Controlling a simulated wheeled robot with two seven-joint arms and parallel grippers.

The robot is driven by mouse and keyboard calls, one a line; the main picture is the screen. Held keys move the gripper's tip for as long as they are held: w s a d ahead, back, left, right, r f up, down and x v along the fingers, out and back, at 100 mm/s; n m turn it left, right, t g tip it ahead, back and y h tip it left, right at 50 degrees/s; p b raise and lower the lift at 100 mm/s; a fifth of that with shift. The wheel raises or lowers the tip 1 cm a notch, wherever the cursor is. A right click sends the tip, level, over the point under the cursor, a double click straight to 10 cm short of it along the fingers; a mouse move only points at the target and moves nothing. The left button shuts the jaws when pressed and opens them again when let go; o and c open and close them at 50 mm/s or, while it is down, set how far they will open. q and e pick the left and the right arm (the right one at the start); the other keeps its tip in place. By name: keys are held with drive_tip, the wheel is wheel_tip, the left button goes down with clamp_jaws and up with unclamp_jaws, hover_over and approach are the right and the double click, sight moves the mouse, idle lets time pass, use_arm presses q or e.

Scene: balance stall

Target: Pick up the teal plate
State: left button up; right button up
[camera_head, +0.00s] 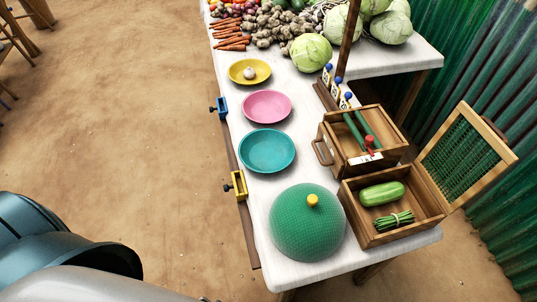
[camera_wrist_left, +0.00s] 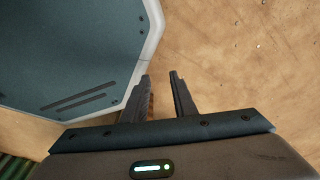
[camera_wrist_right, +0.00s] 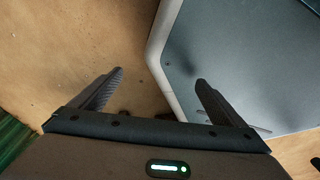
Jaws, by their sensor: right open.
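The teal plate (camera_head: 267,151) lies flat and empty on the white table, near its left edge, in the head view. It sits between the pink plate (camera_head: 266,106) and a green dome cover (camera_head: 307,224) with a yellow knob. Neither gripper shows in the head view. In the left wrist view my left gripper (camera_wrist_left: 160,75) has its fingers a little apart, over bare ground, with nothing seen between them. In the right wrist view my right gripper (camera_wrist_right: 159,77) is open wide and empty. Neither wrist view shows the plate.
A yellow plate (camera_head: 249,71) holds a garlic bulb. Blue (camera_head: 219,107) and yellow (camera_head: 238,186) clamps sit at the table's left edge. Wooden boxes (camera_head: 392,237) with vegetables stand right of the plates. Cabbages (camera_head: 310,52) and carrots (camera_head: 232,40) fill the far end.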

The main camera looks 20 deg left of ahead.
use_arm(q)
drive_tip(key=w+r+m+t+h+b, duration=0.1)
drive_tip(key=w+r+m+t+b, duration=0.15)
drive_tip(key=w+r, duration=0.95)
drive_tip(key=w+r+m+t+h+b, duration=0.1)
drive_tip(key=w+r+m, duration=0.35)
drive_tip(key=r, duration=1.45)
drive_tip(key=w+r+m+t+h+b, duration=0.1)
drive_tip(key=w+r+m+t+b, duration=0.1)
drive_tip(key=w+r, duration=1)
drive_tip(key=a+r+m, duration=0.4)
drive_tip(key=a+r, duration=0.1)
drive_tip(key=r, duration=0.6)
drive_tip(key=shift+w+a+r+m, duration=0.15)
drive_tip(key=shift+a+r+m, duration=0.1)
drive_tip(key=shift+m, duration=0.15)
use_arm(e)
drive_tip(key=w+a+r+t+y, duration=0.1)
drive_tip(key=w+a+t, duration=0.2)
drive_tip(key=w, duration=1)
drive_tip(key=shift+w+a+r+t, duration=0.25)
drive_tip(key=shift+a+t, duration=0.15)
drive_tip(key=shift+a, duration=0.85)
use_arm(q)
drive_tip(key=shift+f, duration=0.1)
use_arm(e)
drive_tip(key=shift+w+f, duration=0.1)
